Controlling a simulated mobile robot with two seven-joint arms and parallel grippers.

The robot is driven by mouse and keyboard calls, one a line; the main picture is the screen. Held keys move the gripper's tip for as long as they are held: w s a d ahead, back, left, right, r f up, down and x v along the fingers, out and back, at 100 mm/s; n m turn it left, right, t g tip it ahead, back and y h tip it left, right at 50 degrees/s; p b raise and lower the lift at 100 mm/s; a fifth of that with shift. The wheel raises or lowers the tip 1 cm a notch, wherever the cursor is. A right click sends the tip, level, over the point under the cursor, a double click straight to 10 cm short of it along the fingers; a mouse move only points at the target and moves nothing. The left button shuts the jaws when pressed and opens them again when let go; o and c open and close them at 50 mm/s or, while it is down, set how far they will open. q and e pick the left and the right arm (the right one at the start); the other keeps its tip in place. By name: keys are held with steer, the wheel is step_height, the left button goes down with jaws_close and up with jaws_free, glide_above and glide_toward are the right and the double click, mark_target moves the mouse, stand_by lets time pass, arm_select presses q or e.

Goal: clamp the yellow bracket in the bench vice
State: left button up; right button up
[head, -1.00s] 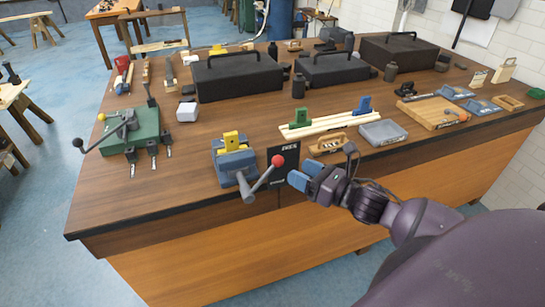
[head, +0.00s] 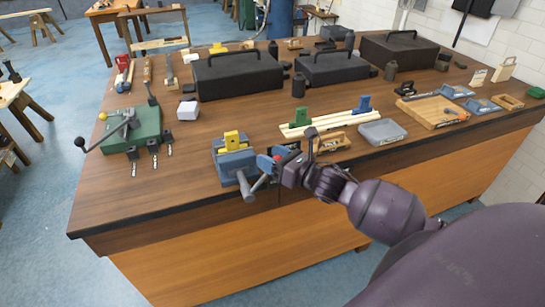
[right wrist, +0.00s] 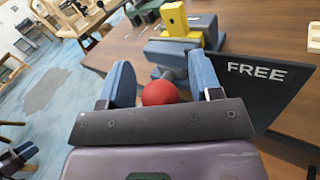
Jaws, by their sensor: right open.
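The blue-grey bench vice (head: 233,163) stands near the table's front edge. The yellow bracket (head: 232,140) sits upright at the top of the vice, between its jaws as far as I can see; it also shows in the right wrist view (right wrist: 175,18). My right gripper (head: 268,165) is open at the vice handle. In the right wrist view its blue fingers stand on either side of the handle's red ball (right wrist: 159,93), with visible gaps.
A dark sign reading FREE (right wrist: 255,85) stands right beside the vice. A green clamp fixture (head: 135,130) is to the left, and a wooden strip rack with green and blue blocks (head: 325,122) behind. Black cases (head: 238,75) stand farther back. Bare tabletop lies left of the vice.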

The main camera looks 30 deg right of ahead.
jaws_close()
arm_select(q)
steer(key=shift+f, duration=0.1)
steer(key=shift+f, duration=0.1)
arm_select(e)
steer(key=shift+f, duration=0.15)
steer(key=shift+s+d+f+m+b, duration=0.1)
steer(key=shift+d+f+m+b, duration=0.25)
steer(key=shift+b, duration=0.25)
arm_select(q)
step_height(320, 180, down, 13)
steer(key=g+b, duration=0.1)
steer(key=b, duration=1.1)
steer(key=shift+s+d, duration=0.25)
steer(key=shift+d, duration=0.05)
arm_select(e)
steer(key=d+f+m+t+h, duration=0.3)
steer(key=f+m+t+h, duration=0.4)
steer(key=f+m, duration=0.6)
steer(key=shift+s+d+m, duration=0.35)
steer(key=shift+s+m, duration=0.1)
steer(key=shift+m, duration=1.7)
